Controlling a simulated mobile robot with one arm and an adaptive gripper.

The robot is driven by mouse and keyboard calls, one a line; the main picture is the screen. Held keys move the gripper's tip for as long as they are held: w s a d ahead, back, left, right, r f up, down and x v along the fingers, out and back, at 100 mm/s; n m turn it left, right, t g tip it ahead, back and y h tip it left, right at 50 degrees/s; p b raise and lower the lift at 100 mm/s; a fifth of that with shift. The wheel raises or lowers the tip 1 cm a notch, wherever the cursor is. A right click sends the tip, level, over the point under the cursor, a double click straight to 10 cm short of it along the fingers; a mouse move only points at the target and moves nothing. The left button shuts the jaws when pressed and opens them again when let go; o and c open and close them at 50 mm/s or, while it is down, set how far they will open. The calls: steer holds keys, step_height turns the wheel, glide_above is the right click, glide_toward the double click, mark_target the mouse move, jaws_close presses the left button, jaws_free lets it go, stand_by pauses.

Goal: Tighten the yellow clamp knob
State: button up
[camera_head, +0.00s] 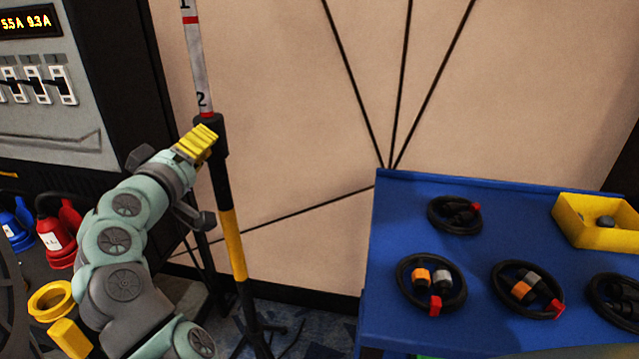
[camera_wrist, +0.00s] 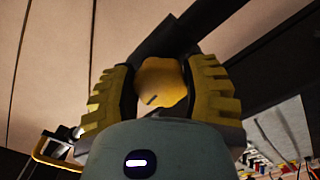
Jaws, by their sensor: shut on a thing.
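The yellow clamp knob (camera_wrist: 162,83) is round with a short dark slot on its face. It sits between the two ridged yellow fingers of my gripper (camera_wrist: 160,90) in the wrist view, against a dark clamp body and pole. In the head view my gripper (camera_head: 196,145) is at the black collar (camera_head: 213,122) on the upright pole (camera_head: 231,215). The fingers hide the knob there. My gripper is shut on the knob. The knob's tightness cannot be seen.
Red (camera_head: 55,240) and blue (camera_head: 18,225) plugs and a yellow ring (camera_head: 52,301) lie at left. A grey control panel (camera_head: 50,110) stands behind them.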

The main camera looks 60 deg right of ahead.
steer(key=shift+f+m+b, duration=0.2)
steer(key=shift+m+b, duration=0.4)
steer(key=shift+m, duration=0.1)
steer(key=shift+r+m, duration=0.1)
steer(key=shift+m, duration=0.2)
steer(key=o, duration=1.2)
steer(key=shift+r, duration=5)
